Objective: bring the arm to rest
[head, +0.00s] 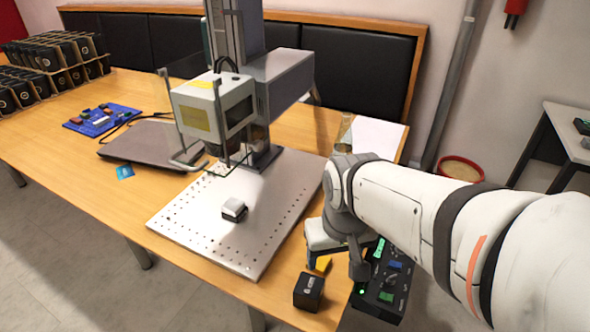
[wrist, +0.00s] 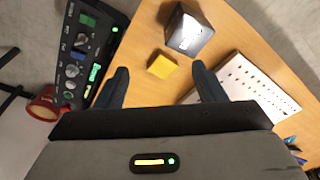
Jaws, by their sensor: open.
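My gripper (wrist: 160,78) is open in the wrist view, its two dark fingers spread with nothing held. A small yellow block (wrist: 162,66) lies on the table beyond the gap between the fingers. In the head view my gripper (head: 330,262) hangs over the table's right front part, and the yellow block (head: 321,265) shows partly beside it. My white arm (head: 410,205) reaches in from the right and hides part of the table.
A black box (head: 309,291) and a control box (head: 386,292) stand close to my gripper. The laser marker (head: 213,107) rises behind a perforated plate (head: 185,215) bearing a silver-grey block (head: 234,209). A red bin (head: 461,168) stands beyond my arm.

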